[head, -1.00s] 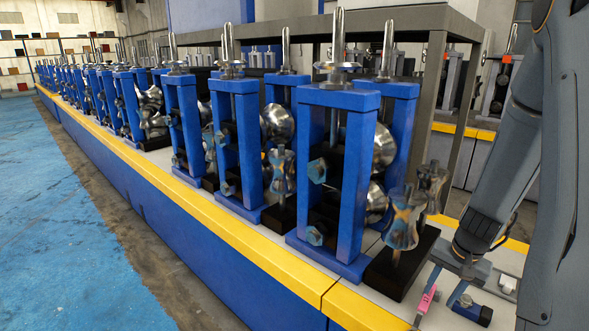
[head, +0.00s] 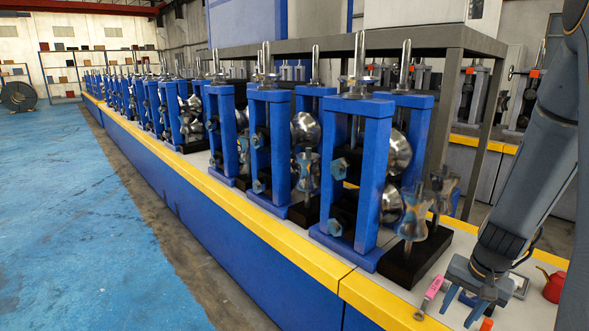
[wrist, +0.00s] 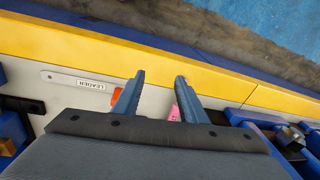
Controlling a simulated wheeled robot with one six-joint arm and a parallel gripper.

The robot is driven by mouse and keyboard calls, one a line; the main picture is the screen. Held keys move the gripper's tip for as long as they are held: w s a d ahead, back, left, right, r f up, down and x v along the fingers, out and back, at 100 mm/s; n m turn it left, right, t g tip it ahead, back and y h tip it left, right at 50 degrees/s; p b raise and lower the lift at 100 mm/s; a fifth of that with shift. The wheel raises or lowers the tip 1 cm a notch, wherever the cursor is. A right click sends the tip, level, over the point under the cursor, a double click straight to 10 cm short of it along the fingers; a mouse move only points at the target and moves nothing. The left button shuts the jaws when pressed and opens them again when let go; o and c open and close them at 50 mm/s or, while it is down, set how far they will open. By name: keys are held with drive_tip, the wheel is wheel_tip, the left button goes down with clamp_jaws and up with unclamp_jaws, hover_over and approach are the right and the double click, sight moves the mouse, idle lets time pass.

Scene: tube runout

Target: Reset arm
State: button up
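My gripper (head: 462,306) hangs at the lower right in the head view, over the white machine bed beside the front roll stand. A pink-handled valve (head: 430,292) lies just left of the fingers in the head view. The pink part also shows beside the right finger in the wrist view (wrist: 188,103). An orange piece (wrist: 116,95) shows beside the left finger. My arm comes down from the upper right.
Blue roll stands (head: 358,170) with steel rollers line the bed. A yellow edge strip (head: 300,252) runs along its front. A red can-like object (head: 553,285) stands right of my gripper. A label reading LEADER (wrist: 90,84) lies on the bed. Blue floor (head: 80,220) at left is clear.

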drive_tip(key=s+a+r+n, duration=0.4)
drive_tip(key=s+a+r, duration=0.1)
drive_tip(key=a, duration=0.5)
drive_tip(key=s+a+r+n+g, duration=0.1)
drive_tip(key=s+a+r+n, duration=0.3)
drive_tip(key=a, duration=0.6)
drive_tip(key=shift+s+a+r, duration=0.25)
drive_tip(key=shift+s+r, duration=0.25)
drive_tip(key=shift+s, duration=0.15)
drive_tip(key=shift+c, duration=0.9)
drive_tip(key=shift+d, duration=0.15)
